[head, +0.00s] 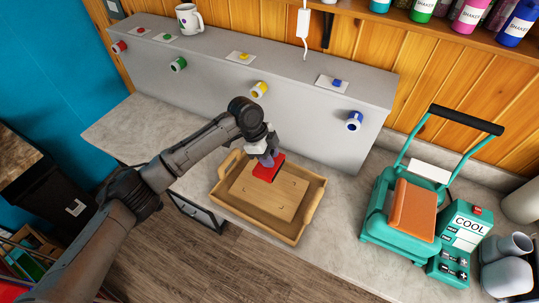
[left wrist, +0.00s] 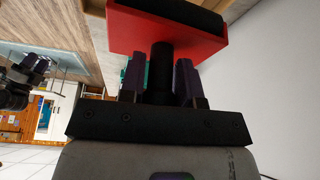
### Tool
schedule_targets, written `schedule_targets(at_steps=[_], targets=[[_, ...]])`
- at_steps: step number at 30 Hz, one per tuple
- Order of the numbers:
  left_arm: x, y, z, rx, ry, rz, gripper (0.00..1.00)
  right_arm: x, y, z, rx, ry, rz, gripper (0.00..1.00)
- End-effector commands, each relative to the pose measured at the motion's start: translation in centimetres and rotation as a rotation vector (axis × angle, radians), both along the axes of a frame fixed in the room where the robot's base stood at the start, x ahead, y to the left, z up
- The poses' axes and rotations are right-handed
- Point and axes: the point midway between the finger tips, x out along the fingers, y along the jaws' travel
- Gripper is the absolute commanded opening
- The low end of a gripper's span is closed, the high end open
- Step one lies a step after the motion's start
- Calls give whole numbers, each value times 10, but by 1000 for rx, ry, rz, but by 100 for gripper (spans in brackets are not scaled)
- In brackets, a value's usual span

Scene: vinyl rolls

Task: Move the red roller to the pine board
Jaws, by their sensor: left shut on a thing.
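The red roller (head: 268,170) is in my left gripper (head: 268,158), over the far part of the pine board (head: 267,196). The left wrist view shows the roller's red body (left wrist: 168,32) close up, with its black stem (left wrist: 160,70) between the purple fingers of the left gripper (left wrist: 161,85). I cannot tell whether the roller touches the board. The board lies in a wooden tray (head: 314,201) with raised sides. My right gripper (left wrist: 32,70) shows small at the left edge of the left wrist view; its opening is unclear.
A grey ledge (head: 215,60) behind the tray has several coloured rolls on its front and a mug (head: 189,18) on top. A teal cart (head: 405,215) with an orange block and a teal box (head: 462,240) stand to the right. Counter between tray and cart is clear.

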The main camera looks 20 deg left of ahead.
Motion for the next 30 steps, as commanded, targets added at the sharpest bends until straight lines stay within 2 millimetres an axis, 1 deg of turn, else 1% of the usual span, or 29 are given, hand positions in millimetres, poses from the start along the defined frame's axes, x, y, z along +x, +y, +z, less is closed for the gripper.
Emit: schedule_targets(at_steps=[8, 21, 25, 30], targets=[[0, 0, -17, -1, 0, 1, 0, 0, -1, -7, -3, 1, 1, 43], [0, 0, -56, -1, 0, 1, 0, 0, -3, -25, -10, 1, 6, 43], [0, 0, -63, -1, 0, 1, 0, 0, -3, -28, -9, 1, 5, 43], [0, 0, -67, -2, -1, 0, 0, 0, -2, -29, -7, 1, 4, 43]])
